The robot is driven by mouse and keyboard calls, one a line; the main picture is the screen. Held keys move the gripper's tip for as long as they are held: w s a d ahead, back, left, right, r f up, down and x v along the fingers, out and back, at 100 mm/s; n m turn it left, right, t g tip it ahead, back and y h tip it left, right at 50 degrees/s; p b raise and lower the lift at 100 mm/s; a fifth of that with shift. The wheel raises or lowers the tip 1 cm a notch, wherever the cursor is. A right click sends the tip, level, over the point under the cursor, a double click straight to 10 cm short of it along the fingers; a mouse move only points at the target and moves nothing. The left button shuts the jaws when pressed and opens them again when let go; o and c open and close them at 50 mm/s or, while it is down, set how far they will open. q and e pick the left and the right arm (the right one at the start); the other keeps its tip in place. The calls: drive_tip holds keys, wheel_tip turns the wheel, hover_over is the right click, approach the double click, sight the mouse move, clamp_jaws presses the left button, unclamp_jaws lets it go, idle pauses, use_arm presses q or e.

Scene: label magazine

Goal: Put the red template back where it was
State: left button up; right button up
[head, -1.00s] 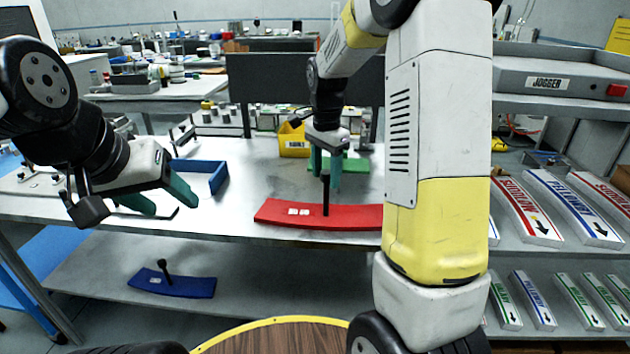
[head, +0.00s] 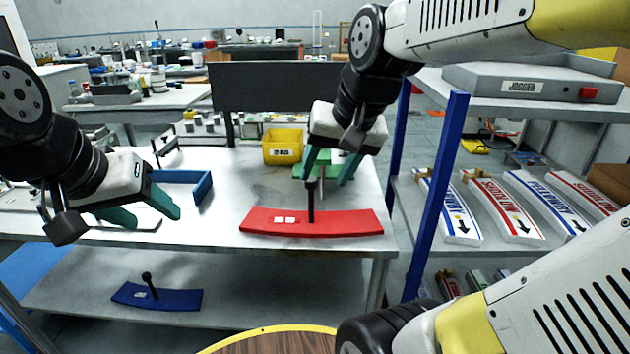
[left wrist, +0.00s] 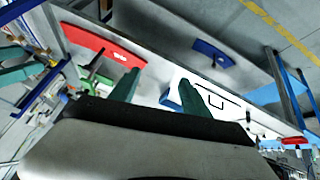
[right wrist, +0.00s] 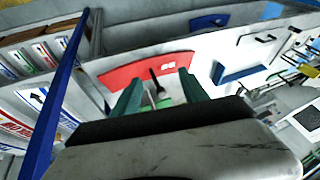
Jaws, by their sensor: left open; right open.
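The red template (head: 345,224) lies flat near the front edge of the metal table, its black upright handle (head: 311,205) standing from it. My right gripper (head: 327,180) is open at the top of the handle, which overlaps its left finger in the head view. In the right wrist view the handle (right wrist: 157,82) shows between the two open fingers, with the red template (right wrist: 130,70) beyond. The fingers are not closed on it. My left gripper (head: 150,214) is open and empty at the table's left part, near a blue angled piece (head: 203,188).
A blue template (head: 180,299) with a black handle lies on the lower shelf. A yellow bin (head: 283,147) and a green piece (head: 345,160) are behind the red template. A blue rack post (head: 436,195) and shelves of label boxes (head: 500,205) stand to the right.

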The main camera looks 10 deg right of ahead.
drive_tip(key=shift+s+a+f+n+t, duration=0.1)
drive_tip(key=shift+s+f+n+t, duration=0.1)
drive_tip(key=shift+s+n, duration=0.4)
drive_tip(key=shift+s+a+f+n+t, duration=0.15)
drive_tip(key=shift+s+n+t, duration=0.1)
drive_tip(key=shift+s, duration=0.65)
drive_tip(key=shift+s+a+f+n+t, duration=0.15)
drive_tip(key=shift+s+n, duration=0.3)
drive_tip(key=shift+s, duration=0.3)
drive_tip(key=shift+d, duration=0.1)
